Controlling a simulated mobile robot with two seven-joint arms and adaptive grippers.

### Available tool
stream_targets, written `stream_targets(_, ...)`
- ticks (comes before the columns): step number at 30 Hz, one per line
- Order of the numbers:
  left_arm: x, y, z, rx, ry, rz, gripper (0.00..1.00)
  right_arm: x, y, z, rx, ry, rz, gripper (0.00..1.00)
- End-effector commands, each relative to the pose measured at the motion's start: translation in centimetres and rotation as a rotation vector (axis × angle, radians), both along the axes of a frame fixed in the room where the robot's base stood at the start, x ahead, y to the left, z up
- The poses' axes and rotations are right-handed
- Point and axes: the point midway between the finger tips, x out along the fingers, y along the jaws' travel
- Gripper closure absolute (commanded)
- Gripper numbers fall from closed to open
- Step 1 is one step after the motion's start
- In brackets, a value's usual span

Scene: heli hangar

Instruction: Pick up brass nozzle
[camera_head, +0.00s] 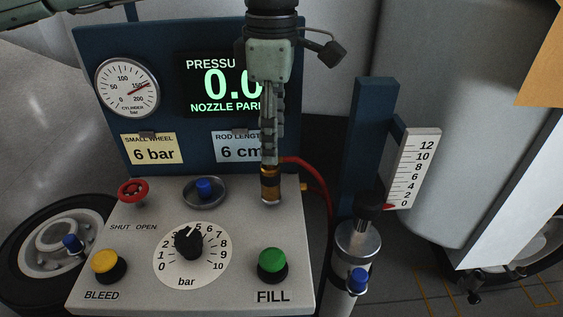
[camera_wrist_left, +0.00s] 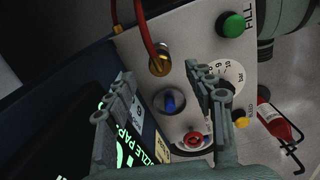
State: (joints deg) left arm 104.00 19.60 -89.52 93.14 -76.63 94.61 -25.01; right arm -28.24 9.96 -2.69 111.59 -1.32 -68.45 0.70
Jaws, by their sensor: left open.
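The brass nozzle (camera_head: 270,188) stands upright on the right part of the grey console top, below the screen that reads "NOZZLE PARKED" in part. In the left wrist view the brass nozzle (camera_wrist_left: 159,64) shows beyond the fingertips, between their lines, with a red hose near it. My left gripper (camera_head: 269,158) points down from above, its fingertips close over the nozzle's top. In the left wrist view my left gripper (camera_wrist_left: 160,78) is open, with a finger on each side and nothing held. Whether a finger touches the nozzle is unclear. My right gripper is out of view.
The console (camera_head: 130,240) carries a red valve knob (camera_head: 132,192), a dish with a blue cap (camera_head: 204,187), a black dial (camera_head: 188,243), a yellow button (camera_head: 106,261) and a green button (camera_head: 272,260). A red hose (camera_head: 318,180) runs behind. A cylinder with a scale (camera_head: 416,168) stands right.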

Motion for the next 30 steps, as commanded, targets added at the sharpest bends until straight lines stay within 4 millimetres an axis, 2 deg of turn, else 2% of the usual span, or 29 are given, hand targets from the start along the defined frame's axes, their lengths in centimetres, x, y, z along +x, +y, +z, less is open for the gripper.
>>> stream_targets(15,0.3,0.6,-6.6,-0.003,0.002,0.001,0.46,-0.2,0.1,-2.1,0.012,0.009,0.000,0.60)
stream_targets(24,0.3,0.6,-7.2,-0.005,0.002,0.001,0.46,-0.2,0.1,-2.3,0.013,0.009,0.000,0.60)
stream_targets(30,0.3,0.6,-7.2,-0.005,0.002,0.002,0.70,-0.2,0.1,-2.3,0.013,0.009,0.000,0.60)
